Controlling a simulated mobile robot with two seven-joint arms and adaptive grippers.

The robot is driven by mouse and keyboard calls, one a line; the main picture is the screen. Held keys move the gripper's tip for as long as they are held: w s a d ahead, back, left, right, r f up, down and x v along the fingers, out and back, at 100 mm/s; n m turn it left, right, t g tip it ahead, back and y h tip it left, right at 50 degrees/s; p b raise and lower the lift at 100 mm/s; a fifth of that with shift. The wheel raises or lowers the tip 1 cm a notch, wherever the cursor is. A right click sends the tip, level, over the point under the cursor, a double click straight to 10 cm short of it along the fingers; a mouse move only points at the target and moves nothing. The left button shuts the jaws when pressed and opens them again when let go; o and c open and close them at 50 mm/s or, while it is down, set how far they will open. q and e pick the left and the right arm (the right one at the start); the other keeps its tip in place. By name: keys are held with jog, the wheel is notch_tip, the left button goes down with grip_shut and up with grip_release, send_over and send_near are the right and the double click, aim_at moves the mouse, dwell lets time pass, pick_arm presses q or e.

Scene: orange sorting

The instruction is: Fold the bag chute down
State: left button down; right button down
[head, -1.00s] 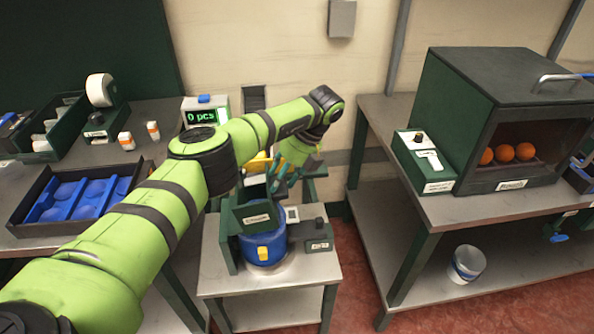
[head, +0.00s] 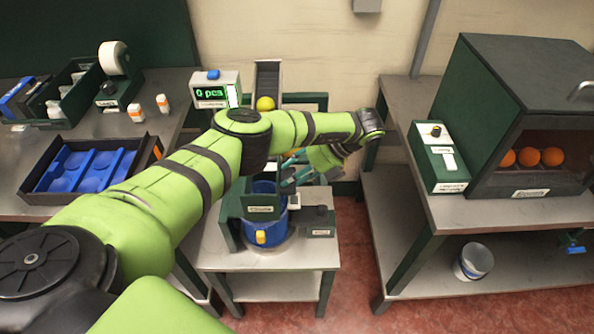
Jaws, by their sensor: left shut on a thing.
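My left gripper (head: 293,166) has teal fingers and is shut at the top of the small green stand, on what looks like the bag chute. The fingers and my arm hide most of the held part, so its fold angle cannot be told. Below the gripper, the green front panel (head: 262,209) of the stand carries a white label. My right gripper is not in view.
The stand is on a small grey table (head: 268,257). Behind it, a dark ramp (head: 267,76) has a yellow-green ball (head: 265,103) at its lower end. A counter (head: 211,92) reads 0 pcs. At right, a green box (head: 510,110) holds oranges (head: 529,157). A blue tray (head: 84,172) is left.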

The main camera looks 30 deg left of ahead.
pick_arm(q)
jog(key=c, duration=1)
grip_release()
jog(key=shift+s+f, duration=0.3)
jog(key=shift+f, duration=0.25)
jog(key=shift+s+f, duration=0.25)
jog(key=shift+f, duration=0.3)
jog(key=shift+s, duration=0.1)
jog(key=v, duration=1.3)
jog(key=shift+w+a+r, duration=0.2)
jog(key=shift+a+r, duration=0.15)
jog(key=shift+r, duration=0.05)
